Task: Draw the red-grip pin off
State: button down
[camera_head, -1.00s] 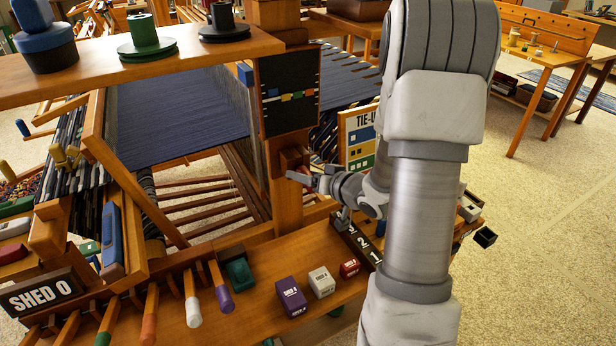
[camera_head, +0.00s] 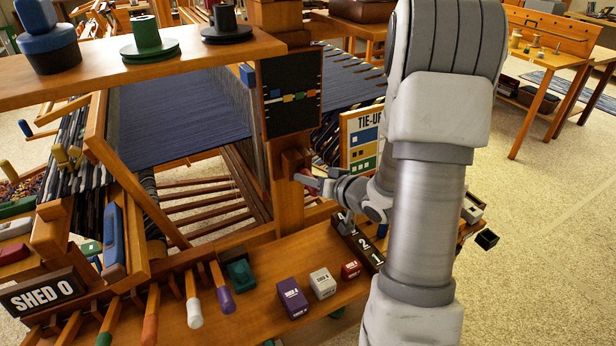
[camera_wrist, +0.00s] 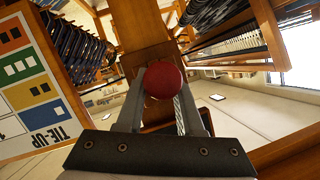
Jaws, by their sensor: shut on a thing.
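The red round grip of the pin (camera_wrist: 164,80) sits between the two fingers of my gripper (camera_wrist: 160,98) in the wrist view. The fingers are shut on it from both sides. In the head view my gripper (camera_head: 306,180) is at the front of a wooden post (camera_head: 287,205), by a small brown block (camera_head: 294,160) fixed to that post. A little red shows at the fingertips there. The pin's shaft is hidden behind the grip, so I cannot tell how deep it sits in the block.
A tie-up board (camera_head: 362,140) stands just right of and behind my gripper. Below is a wooden bench with purple (camera_head: 292,298), white (camera_head: 323,284) and red (camera_head: 351,269) blocks and a numbered black strip (camera_head: 357,243). A dark panel (camera_head: 291,92) hangs above.

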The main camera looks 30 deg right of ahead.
jog(key=s, duration=0.6)
jog(key=shift+s, duration=0.3)
jog(key=shift+d, duration=0.1)
dwell(0.6)
